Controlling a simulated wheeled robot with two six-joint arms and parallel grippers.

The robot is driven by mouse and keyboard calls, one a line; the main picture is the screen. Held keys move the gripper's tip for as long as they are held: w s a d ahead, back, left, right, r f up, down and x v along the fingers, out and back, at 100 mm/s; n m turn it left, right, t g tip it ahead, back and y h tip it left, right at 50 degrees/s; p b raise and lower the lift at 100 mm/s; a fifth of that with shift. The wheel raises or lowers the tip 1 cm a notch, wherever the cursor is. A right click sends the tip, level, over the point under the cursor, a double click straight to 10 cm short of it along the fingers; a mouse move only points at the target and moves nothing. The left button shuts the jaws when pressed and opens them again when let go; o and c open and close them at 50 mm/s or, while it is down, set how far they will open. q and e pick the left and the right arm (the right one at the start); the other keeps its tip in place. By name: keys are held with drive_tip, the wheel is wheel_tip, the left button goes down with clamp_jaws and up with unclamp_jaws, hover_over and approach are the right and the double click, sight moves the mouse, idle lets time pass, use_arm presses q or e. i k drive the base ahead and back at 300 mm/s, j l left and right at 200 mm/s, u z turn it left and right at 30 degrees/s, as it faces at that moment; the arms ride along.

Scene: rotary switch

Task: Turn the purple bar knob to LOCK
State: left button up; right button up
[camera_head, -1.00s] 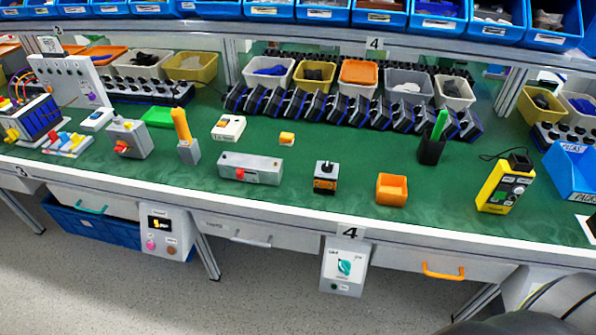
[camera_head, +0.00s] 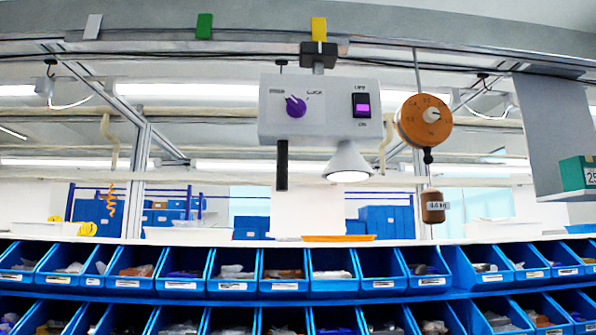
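The purple bar knob (camera_head: 296,106) sits on the left part of the front of a grey box (camera_head: 325,127) that hangs from the overhead rail. The word LOCK (camera_head: 314,91) is printed to the upper right of the knob, and another label, too small to read surely, is at its upper left. The knob's bar looks tilted and seems to point to the upper left, away from LOCK. Neither of my grippers is in view.
A purple rocker switch (camera_head: 361,105) is on the box's right side. A lit lamp (camera_head: 347,163) and a black handle (camera_head: 282,165) hang below. An orange spring balance (camera_head: 425,121) with a brown weight (camera_head: 433,207) hangs at right. Blue bins (camera_head: 284,288) line the shelf below.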

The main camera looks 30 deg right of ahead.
sight(296, 108)
drive_tip(key=z, duration=1.15)
